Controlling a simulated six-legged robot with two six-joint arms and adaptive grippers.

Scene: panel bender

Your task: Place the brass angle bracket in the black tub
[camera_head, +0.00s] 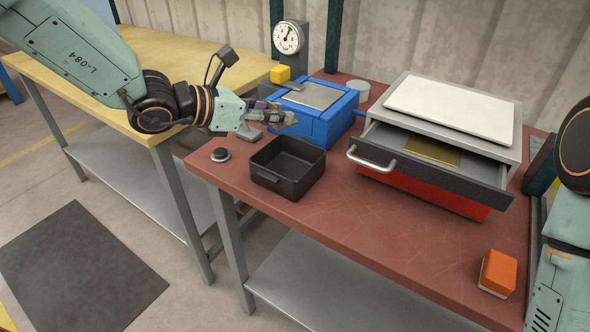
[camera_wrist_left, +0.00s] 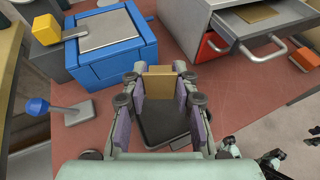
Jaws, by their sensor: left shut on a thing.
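My left gripper (camera_head: 284,119) is shut on the brass angle bracket (camera_wrist_left: 160,82), which shows as a flat brass-coloured face between the fingers in the left wrist view. In the head view the fingers mostly hide the bracket (camera_head: 292,121). The black tub (camera_head: 288,180) stands open on the red-brown bench top, near its left end. My gripper is above the bench by the tub's far side in the head view. The tub also shows below the fingers in the left wrist view (camera_wrist_left: 165,122). My right arm is at the right edge; its gripper is out of view.
A blue box machine (camera_head: 322,121) with a grey top plate stands behind the tub. A grey cabinet has an open drawer (camera_head: 425,166) holding a flat brass-coloured piece (camera_head: 433,151). An orange block (camera_head: 497,272) lies front right. A black knob (camera_head: 220,155) sits left of the tub.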

